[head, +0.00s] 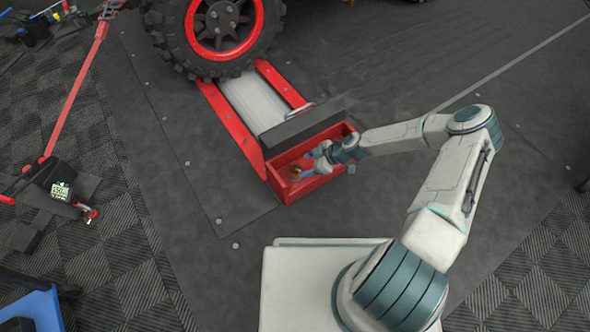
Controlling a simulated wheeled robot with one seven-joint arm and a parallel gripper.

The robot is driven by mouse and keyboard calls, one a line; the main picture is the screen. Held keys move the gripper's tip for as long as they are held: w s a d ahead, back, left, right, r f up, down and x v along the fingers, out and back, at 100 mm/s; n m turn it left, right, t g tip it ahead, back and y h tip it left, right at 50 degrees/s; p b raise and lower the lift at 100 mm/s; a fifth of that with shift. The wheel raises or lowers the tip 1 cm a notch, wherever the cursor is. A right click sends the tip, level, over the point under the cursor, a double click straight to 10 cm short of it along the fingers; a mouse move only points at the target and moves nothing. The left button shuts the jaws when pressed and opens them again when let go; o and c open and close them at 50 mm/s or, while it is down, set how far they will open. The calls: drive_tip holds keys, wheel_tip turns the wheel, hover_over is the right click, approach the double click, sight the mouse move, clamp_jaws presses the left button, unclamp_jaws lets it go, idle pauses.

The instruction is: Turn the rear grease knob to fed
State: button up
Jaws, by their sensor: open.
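A small brass-coloured part (295,171), which looks like the grease knob, sits inside an open red box (314,184) at the near end of the roller dyno. Its setting and any markings are too small to read. My gripper (313,163) reaches into the box from the right, with its jaws open and its tips close to the brass part. I cannot tell whether they touch it. The gripper hides part of the box's inside.
A dark lid or plate (307,126) with a handle lies along the box's far side. Beyond it is the red-framed roller (255,100) with a large tyre (212,65) on it. A red jack (62,180) stands left. The mat left of the box is clear.

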sight(295, 169)
drive_tip(key=b+x, duration=0.2)
drive_tip(key=x, duration=0.5)
drive_tip(key=shift+a+f, duration=0.1)
drive_tip(key=shift+a, duration=0.05)
drive_tip(key=c, duration=1)
